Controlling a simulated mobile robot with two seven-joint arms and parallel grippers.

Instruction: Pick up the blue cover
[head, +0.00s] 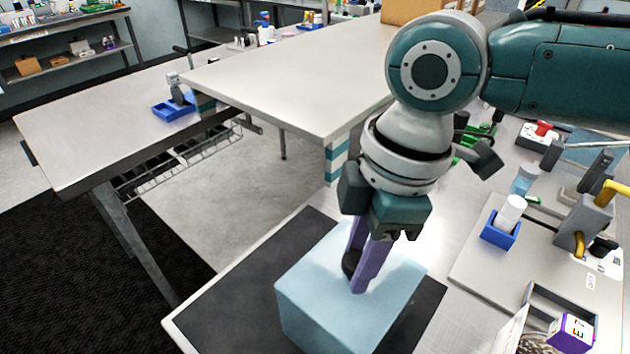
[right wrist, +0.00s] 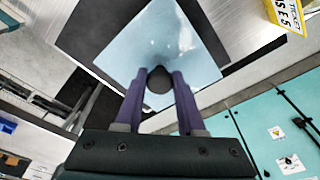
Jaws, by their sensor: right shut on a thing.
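The blue cover (head: 330,305) is a light blue box with a dark round knob on top. It is over the black mat at the front of the bench, and I cannot tell whether its underside touches the mat. My right gripper (head: 358,277) comes down from above, with its purple fingers shut on the knob. In the right wrist view the cover (right wrist: 165,35) lies beyond the fingertips, and the gripper (right wrist: 160,80) has the dark knob between its two fingers. What is under the cover is hidden. My left gripper is not in view.
The black mat (head: 235,290) lies around the cover. To the right, a grey board (head: 470,265) bears a blue holder (head: 499,232) with a white-capped bottle. A purple-and-white box (head: 572,332) is at the lower right. A light table (head: 290,85) stands behind.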

